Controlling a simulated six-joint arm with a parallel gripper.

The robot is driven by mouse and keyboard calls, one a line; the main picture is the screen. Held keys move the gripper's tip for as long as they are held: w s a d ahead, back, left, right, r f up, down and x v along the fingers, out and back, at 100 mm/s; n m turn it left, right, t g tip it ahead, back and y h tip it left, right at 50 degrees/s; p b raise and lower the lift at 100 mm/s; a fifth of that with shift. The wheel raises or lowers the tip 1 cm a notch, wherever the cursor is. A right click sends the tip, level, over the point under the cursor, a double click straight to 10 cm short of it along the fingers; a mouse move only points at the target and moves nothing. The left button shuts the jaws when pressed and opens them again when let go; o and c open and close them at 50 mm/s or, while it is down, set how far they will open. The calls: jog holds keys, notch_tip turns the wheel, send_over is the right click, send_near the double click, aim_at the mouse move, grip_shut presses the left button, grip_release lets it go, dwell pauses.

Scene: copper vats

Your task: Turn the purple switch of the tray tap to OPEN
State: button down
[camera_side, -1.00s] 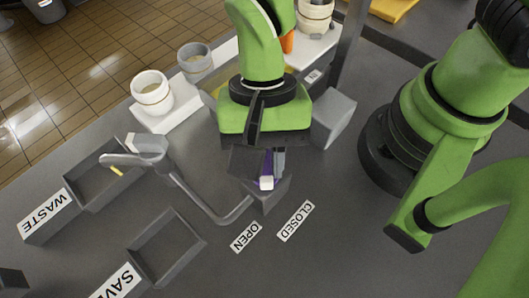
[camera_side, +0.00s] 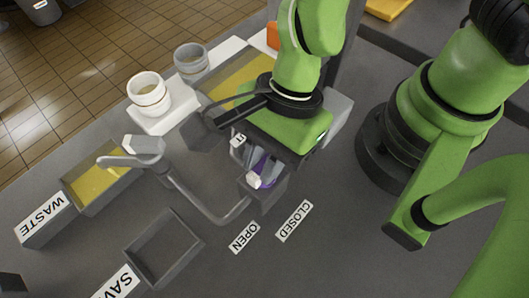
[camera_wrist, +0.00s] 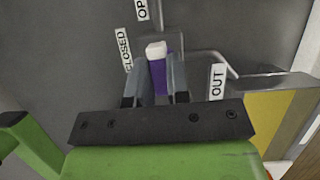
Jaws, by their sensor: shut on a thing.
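The purple switch (camera_side: 265,168) with a white tip sits on the grey tap block (camera_side: 264,198). Its white tip leans left, toward the side of the OPEN label (camera_side: 244,238) and away from the CLOSED label (camera_side: 294,221). My gripper (camera_side: 260,172) is shut on the switch. In the wrist view the purple switch (camera_wrist: 159,78) stands between the two fingers of my gripper (camera_wrist: 157,82), white tip showing beyond them. The tap's grey pipe (camera_side: 205,208) runs left to a spout over the WASTE tray (camera_side: 42,218), which holds yellow liquid.
The SAVE tray (camera_side: 165,247) looks empty. A tray of yellow liquid (camera_side: 232,80) lies partly behind my arm. A white pot (camera_side: 149,95) and a grey pot (camera_side: 191,60) stand at the back left. An OUT label (camera_wrist: 217,81) is beside the fingers.

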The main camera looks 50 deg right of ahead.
jog(key=shift+m, duration=0.3)
jog(key=c, duration=1.1)
grip_release()
jog(key=shift+r, duration=0.1)
jog(key=shift+v, duration=4.85)
jog(key=shift+s, duration=0.1)
